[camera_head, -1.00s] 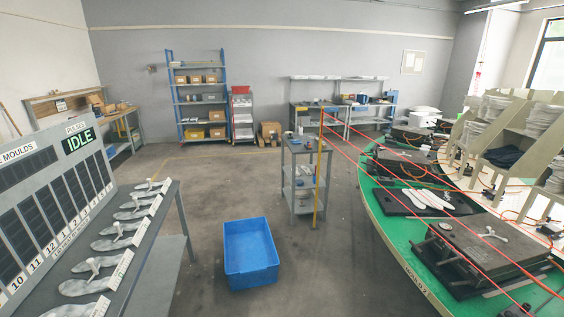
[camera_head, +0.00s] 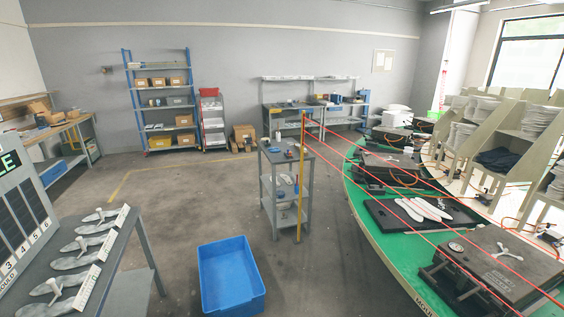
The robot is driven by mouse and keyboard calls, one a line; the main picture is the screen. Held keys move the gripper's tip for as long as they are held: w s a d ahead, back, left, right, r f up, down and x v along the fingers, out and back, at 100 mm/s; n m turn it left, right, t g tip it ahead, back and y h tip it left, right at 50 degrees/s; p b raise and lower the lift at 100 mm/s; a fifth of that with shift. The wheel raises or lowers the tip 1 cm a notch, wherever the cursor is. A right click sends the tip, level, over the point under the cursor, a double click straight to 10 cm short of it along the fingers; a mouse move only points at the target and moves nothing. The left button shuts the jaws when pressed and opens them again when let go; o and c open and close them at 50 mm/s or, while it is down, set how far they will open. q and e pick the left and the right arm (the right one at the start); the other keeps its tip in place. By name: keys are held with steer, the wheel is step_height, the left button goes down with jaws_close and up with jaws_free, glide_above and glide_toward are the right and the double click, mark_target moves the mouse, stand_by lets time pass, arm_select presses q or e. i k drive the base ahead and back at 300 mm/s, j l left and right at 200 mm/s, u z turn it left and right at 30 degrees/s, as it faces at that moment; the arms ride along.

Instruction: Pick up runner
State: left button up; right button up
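No object in view is labelled as a runner. A small white branched piece (camera_head: 503,251) lies on top of the dark closed mould (camera_head: 480,272) at the right, on the green carousel table (camera_head: 376,240); it may be the runner, but I cannot tell for sure. Pale insole shapes (camera_head: 424,208) lie on a black tray (camera_head: 388,222) farther back on the table. Neither of my grippers is in view.
A blue bin (camera_head: 231,278) stands on the floor in front. A grey trolley (camera_head: 286,160) stands behind it beside a yellow post (camera_head: 301,180), from which red lines run over the table. A bench (camera_head: 128,262) with foot-shaped plates is at left. Floor between is clear.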

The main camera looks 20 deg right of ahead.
mark_target(505, 251)
steer(key=i, duration=1.4)
steer(key=z, duration=4)
